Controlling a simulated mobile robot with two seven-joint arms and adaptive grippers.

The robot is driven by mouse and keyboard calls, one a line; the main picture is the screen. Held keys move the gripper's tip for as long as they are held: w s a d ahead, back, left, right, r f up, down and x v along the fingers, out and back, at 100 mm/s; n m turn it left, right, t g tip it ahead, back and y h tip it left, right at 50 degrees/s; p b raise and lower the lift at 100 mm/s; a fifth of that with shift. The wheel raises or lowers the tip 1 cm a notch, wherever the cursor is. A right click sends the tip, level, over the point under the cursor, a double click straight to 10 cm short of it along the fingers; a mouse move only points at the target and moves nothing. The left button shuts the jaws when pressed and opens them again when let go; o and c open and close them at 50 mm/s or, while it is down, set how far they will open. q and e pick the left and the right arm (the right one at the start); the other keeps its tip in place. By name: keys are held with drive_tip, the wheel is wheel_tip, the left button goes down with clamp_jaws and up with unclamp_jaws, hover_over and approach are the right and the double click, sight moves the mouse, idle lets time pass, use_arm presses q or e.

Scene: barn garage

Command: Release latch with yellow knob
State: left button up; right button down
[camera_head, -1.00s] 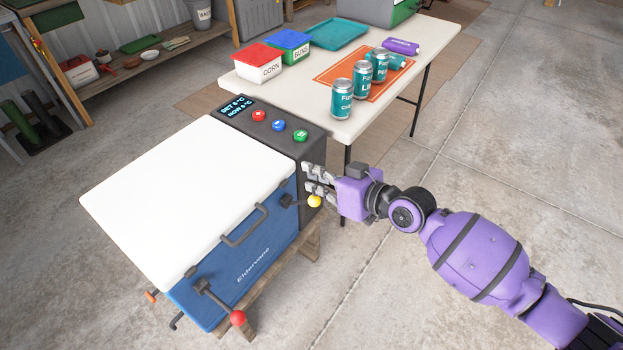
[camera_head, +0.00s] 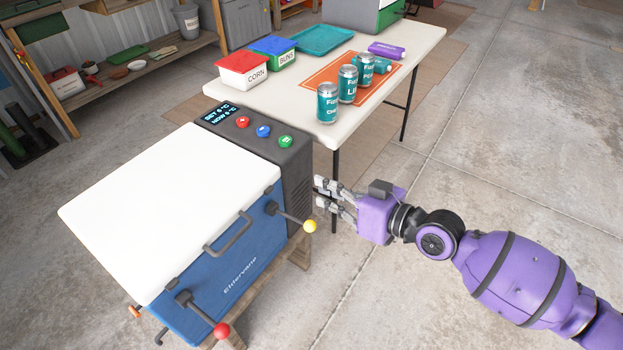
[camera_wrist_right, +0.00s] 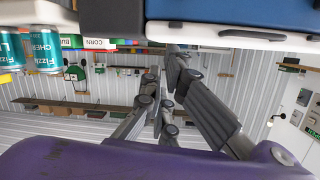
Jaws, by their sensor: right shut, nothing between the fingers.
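The yellow knob (camera_head: 310,226) is on the end of a dark latch lever (camera_head: 290,217) on the front of the blue cooler (camera_head: 240,270), near its right end. The lever sticks out from the front, tilted downward. The cooler's white lid (camera_head: 165,200) lies flat and closed. My right gripper (camera_head: 318,190) is shut and empty, just beyond the knob in the head view and apart from it. Its fingers also show in the right wrist view (camera_wrist_right: 168,85), below the cooler's edge. The knob cannot be made out there. My left gripper is not in view.
A second latch with a red knob (camera_head: 221,330) is at the cooler's left front. A handle (camera_head: 228,232) sits between the latches. Behind, a white table (camera_head: 420,60) holds cans (camera_head: 327,103) and food tubs (camera_head: 243,70). Floor to the right is clear.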

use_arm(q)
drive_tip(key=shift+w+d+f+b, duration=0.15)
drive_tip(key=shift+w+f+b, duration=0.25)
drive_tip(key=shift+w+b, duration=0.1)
use_arm(e)
drive_tip(key=s+d, duration=0.1)
drive_tip(key=s+d+f, duration=0.1)
drive_tip(key=shift+s+d+f, duration=0.2)
drive_tip(key=shift+d, duration=0.15)
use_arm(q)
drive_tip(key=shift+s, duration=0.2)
